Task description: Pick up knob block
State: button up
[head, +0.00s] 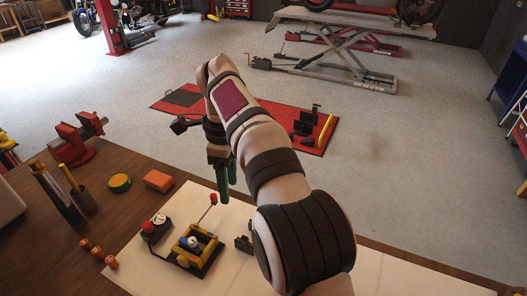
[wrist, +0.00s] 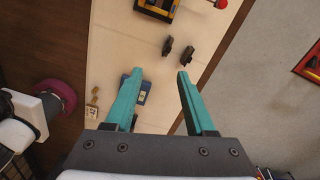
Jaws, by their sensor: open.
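My gripper (head: 223,182) has green fingers that point down above the white board on the bench. In the wrist view my gripper (wrist: 159,74) is open, with nothing between its fingertips. A small blue block (wrist: 141,88) lies on the white board, partly behind the left finger; it may be the knob block, but I cannot make out a knob. In the head view my arm hides that part of the board. A yellow and black fixture (head: 186,256) holds a piece with a pale round top (head: 194,242), so I cannot tell for sure which is the knob block.
Two black brackets (wrist: 178,50) stand on the white board (wrist: 115,45). A red-tipped lever (head: 213,199) rises near the fixture. The board's right edge drops to the floor.

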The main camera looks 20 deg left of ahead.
jog(key=s+a+f+m, duration=0.1)
jog(key=s+a+f, duration=0.2)
jog(key=a, duration=0.3)
jog(key=s+a+f+m, duration=0.2)
jog(key=a+f, duration=0.1)
jog(key=a, duration=0.2)
send_over(183, 243)
jog(key=w+d, duration=0.1)
jog(key=f, duration=0.9)
jog(key=shift+w+f, duration=0.1)
jog(key=shift+w, duration=0.1)
jog(key=f, duration=0.6)
jog(key=shift+s+f, duration=0.1)
jog(key=shift+s, duration=0.25)
grip_shut()
